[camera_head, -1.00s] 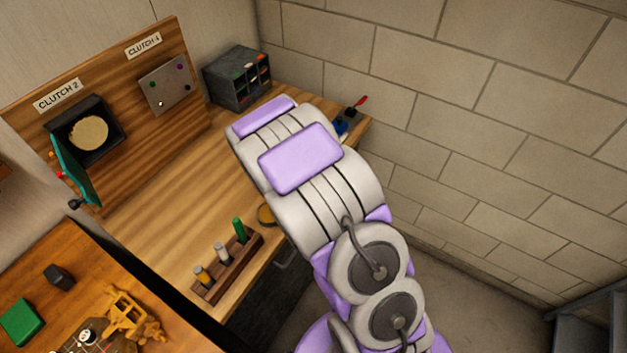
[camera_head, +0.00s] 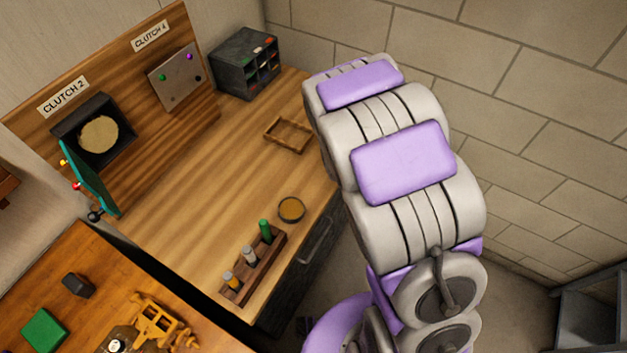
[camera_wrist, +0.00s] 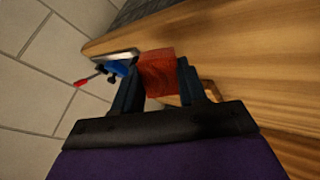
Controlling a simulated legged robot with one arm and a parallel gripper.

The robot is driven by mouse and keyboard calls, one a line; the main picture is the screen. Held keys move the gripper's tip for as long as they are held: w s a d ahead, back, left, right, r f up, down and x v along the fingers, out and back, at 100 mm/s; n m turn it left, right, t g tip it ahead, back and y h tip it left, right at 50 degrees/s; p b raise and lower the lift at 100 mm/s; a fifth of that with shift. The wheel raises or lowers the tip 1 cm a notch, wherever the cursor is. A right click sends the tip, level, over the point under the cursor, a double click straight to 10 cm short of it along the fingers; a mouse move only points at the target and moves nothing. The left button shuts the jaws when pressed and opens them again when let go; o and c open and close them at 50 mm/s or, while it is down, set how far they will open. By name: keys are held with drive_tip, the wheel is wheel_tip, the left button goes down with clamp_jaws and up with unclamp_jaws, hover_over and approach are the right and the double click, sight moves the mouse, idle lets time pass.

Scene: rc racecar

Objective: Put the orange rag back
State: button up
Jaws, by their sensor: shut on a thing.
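The orange-red rag (camera_wrist: 158,78) is between the fingers of my gripper (camera_wrist: 157,70) in the wrist view. The fingers are shut on it, and it shows as a flat, roughly square patch. The bench's wooden top (camera_wrist: 235,50) lies beyond it; I cannot tell how far the rag is above the bench. In the head view my own arm hides the gripper and the rag.
A shallow wooden tray (camera_head: 289,134) is on the bench (camera_head: 190,190), empty. A round dish (camera_head: 291,209) and a rack of markers (camera_head: 253,270) are near the front edge. A dark drawer box (camera_head: 246,62) stands at the back. A blue vise (camera_wrist: 118,68) is beside the left finger.

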drive_tip(key=s+a+g+y+p, duration=0.1)
drive_tip(key=s+a+g, duration=0.2)
drive_tip(key=s+g, duration=0.9)
drive_tip(key=t+b, duration=0.2)
drive_tip(key=t, duration=0.2)
hover_over(312, 182)
drive_tip(key=shift+f, duration=0.6)
drive_tip(key=shift+f+b, duration=0.3)
drive_tip(key=shift+f, duration=1.5)
drive_tip(key=o, duration=1)
drive_tip(key=shift+r, duration=0.1)
drive_tip(key=shift+r, duration=0.1)
